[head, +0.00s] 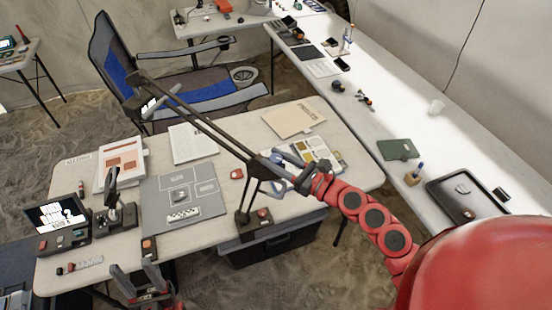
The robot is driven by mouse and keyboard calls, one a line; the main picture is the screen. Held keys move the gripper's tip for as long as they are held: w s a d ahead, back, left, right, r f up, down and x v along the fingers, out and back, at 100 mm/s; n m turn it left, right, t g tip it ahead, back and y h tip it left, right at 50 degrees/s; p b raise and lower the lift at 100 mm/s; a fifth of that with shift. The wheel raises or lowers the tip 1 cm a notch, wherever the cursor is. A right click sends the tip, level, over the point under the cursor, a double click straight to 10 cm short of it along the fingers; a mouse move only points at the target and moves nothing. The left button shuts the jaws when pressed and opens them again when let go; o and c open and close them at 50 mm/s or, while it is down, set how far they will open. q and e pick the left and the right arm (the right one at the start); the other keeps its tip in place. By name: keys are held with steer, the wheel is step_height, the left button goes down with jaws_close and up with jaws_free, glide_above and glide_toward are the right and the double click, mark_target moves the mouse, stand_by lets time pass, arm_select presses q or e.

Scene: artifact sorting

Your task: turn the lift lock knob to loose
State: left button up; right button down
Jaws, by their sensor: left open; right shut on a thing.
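A black jointed arm stand (200,122) rises from a base (263,222) at the table's front edge, with its long boom slanting up to the left. My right gripper (281,172) reaches in from the right at the joint (260,167) on top of the stand's post. It is shut on what I take to be the lift lock knob, which its fingers mostly hide. The knob's setting cannot be read. My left gripper (138,280) is open and empty at the bottom, in front of the table's near edge.
The near table (222,245) holds a grey mat (205,205), papers (193,144), a folder (293,119), a small screen (55,214) and a black upright device (113,200). A blue chair (115,55) stands behind. A long white table (400,110) runs along the right wall.

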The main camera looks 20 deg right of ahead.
steer(key=shift+w+d+f+n+g+y+b, duration=0.15)
steer(key=shift+n+g+y+b, duration=0.55)
steer(key=shift+b, duration=1.5)
steer(key=shift+s+a+f+n+g+y+b, duration=0.2)
steer(key=shift+n+g+y+b, duration=0.45)
steer(key=shift+b, duration=1.55)
steer(key=shift+w+d+f+n+g+y+b, duration=0.25)
steer(key=shift+n+g+y+b, duration=0.45)
steer(key=shift+b, duration=1.5)
steer(key=n+g+y+b, duration=0.1)
steer(key=n+g+b, duration=0.1)
steer(key=b, duration=0.2)
steer(key=n+g+y+b, duration=0.1)
steer(key=g+y+b, duration=0.1)
steer(key=b, duration=0.3)
steer(key=shift+s+a+r+n+g, duration=0.15)
steer(key=shift+r+n+g, duration=0.25)
steer(key=shift+g, duration=0.25)
steer(key=n+g+b, duration=0.1)
steer(key=g+b, duration=0.1)
steer(key=shift+y+b, duration=0.25)
steer(key=shift+b, duration=0.1)
steer(key=n+g+b, duration=0.2)
steer(key=g+b, duration=0.2)
steer(key=b, duration=0.5)
steer(key=shift+n+b, duration=0.35)
steer(key=shift+r+n+g+b, duration=0.25)
steer(key=shift+g+b, duration=0.35)
steer(key=shift+b, duration=0.3)
